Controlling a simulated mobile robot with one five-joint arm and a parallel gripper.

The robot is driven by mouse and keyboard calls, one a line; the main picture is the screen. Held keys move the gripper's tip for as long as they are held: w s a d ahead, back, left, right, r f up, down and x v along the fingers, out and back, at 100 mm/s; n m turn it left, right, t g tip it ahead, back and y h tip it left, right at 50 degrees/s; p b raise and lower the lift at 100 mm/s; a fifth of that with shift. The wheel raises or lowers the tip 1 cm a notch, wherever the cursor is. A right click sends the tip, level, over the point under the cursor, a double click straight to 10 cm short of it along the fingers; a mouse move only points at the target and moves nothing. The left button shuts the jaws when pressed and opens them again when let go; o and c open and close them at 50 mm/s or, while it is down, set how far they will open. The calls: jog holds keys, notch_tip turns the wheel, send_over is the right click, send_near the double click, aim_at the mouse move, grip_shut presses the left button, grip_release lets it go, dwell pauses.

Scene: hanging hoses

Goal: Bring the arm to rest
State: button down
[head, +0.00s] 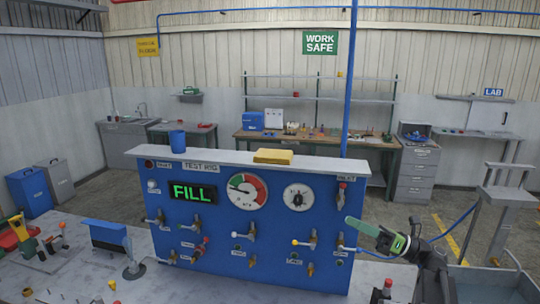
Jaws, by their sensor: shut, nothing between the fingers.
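My gripper (352,222) shows at the lower right, at the end of my dark arm. Its green fingers point left and are shut with nothing between them. It is in front of the right part of the blue test rig panel (225,240), near the lower right valves. I cannot tell whether it touches the panel. The panel carries a green FILL display (193,193), a round gauge (247,191), a smaller dial (297,197) and several small valves.
A yellow block (273,156) and a blue cup (177,140) sit on the panel's top ledge. A grey bench (150,285) with tools and fittings lies at the lower left. A blue hose (458,222) runs behind my arm. Open floor (400,205) shows behind the panel.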

jog(key=w+a+f+m+t+h+b, duration=0.3)
jog(key=w+a+m+t+h+b, duration=0.4)
jog(key=w+m+t, duration=0.7)
notch_tip(320, 180, down, 19)
jog(key=w+d+m+g+h+b, duration=0.25)
jog(key=m+g+h, duration=0.25)
jog(key=m+h, duration=1.3)
jog(key=s+f+m+g+y, duration=0.3)
jog(key=s+f+m+g, duration=0.65)
jog(key=s+f, duration=0.5)
jog(key=s+a+f+m+g, duration=0.1)
jog(key=s+f+g, duration=0.1)
jog(key=s, duration=0.4)
jog(key=s+a+f+m+g+y, duration=0.1)
jog(key=s+a+f+m+g, duration=0.1)
jog(key=s, duration=0.4)
jog(key=shift+f+g+y, duration=0.3)
jog(key=shift+f+g, duration=0.55)
jog(key=shift+g, duration=0.4)
jog(key=shift+m, duration=0.25)
